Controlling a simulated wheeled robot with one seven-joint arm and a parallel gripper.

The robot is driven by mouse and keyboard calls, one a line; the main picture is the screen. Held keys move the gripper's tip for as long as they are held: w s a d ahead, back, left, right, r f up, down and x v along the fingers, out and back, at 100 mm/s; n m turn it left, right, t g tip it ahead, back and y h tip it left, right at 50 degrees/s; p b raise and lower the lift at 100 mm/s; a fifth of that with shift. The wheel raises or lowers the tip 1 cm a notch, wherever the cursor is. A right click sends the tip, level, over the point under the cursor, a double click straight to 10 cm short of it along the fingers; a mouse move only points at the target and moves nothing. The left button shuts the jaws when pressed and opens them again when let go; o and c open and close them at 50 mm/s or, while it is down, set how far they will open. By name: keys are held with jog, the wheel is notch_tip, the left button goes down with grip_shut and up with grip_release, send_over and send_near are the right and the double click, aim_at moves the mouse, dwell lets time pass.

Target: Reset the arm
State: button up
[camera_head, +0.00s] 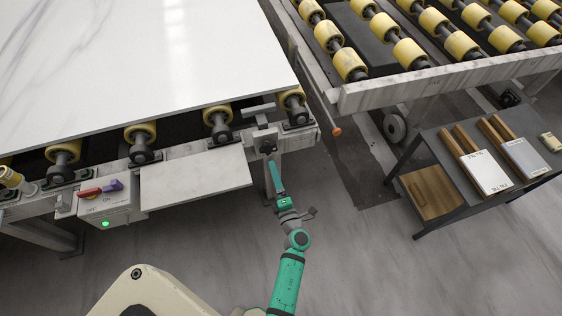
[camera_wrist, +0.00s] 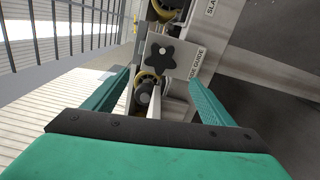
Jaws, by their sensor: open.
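My gripper (camera_head: 272,165) is at the end of my green arm, in the middle of the head view. It is just below the black knob (camera_head: 268,147) at the corner of the roller table. In the wrist view my gripper (camera_wrist: 158,88) has its two green fingers spread apart with nothing held between them. The black star-shaped knob (camera_wrist: 160,54) lies ahead of the fingertips, beside a plate lettered "SIDE GUIDE". I cannot tell whether a finger touches the knob or its bracket.
A white stone slab (camera_head: 150,45) lies on yellow rollers at the left. A control box (camera_head: 108,207) with a red-and-purple switch and a green light is at its front. A second roller table (camera_head: 440,82) is at upper right. A dark side table (camera_head: 440,150) holds wooden-handled tools.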

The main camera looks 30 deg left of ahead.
jog(key=s+d+r+m+t+h, duration=0.1)
jog(key=s+d+r+m+h, duration=0.3)
jog(key=s+d+m, duration=0.5)
jog(key=s+d+r+m+t+h, duration=0.1)
jog(key=s+d+r+m+h, duration=0.4)
jog(key=s+d+m, duration=0.5)
jog(key=s+d+r+m+t+h, duration=0.1)
jog(key=s+d+r+m+h, duration=0.3)
jog(key=s+d+r+m, duration=0.3)
jog(key=s+d+m, duration=0.3)
jog(key=shift+s+d+r+t+h, duration=0.2)
jog(key=shift+d+t+h, duration=0.1)
jog(key=shift+t+h, duration=0.1)
jog(key=shift+w+f, duration=0.1)
jog(key=shift+c, duration=0.4)
jog(key=n+g+y, duration=0.4)
jog(key=n+y, duration=0.7)
jog(key=y, duration=0.3)
send_near(269, 151)
jog(key=x, duration=0.9)
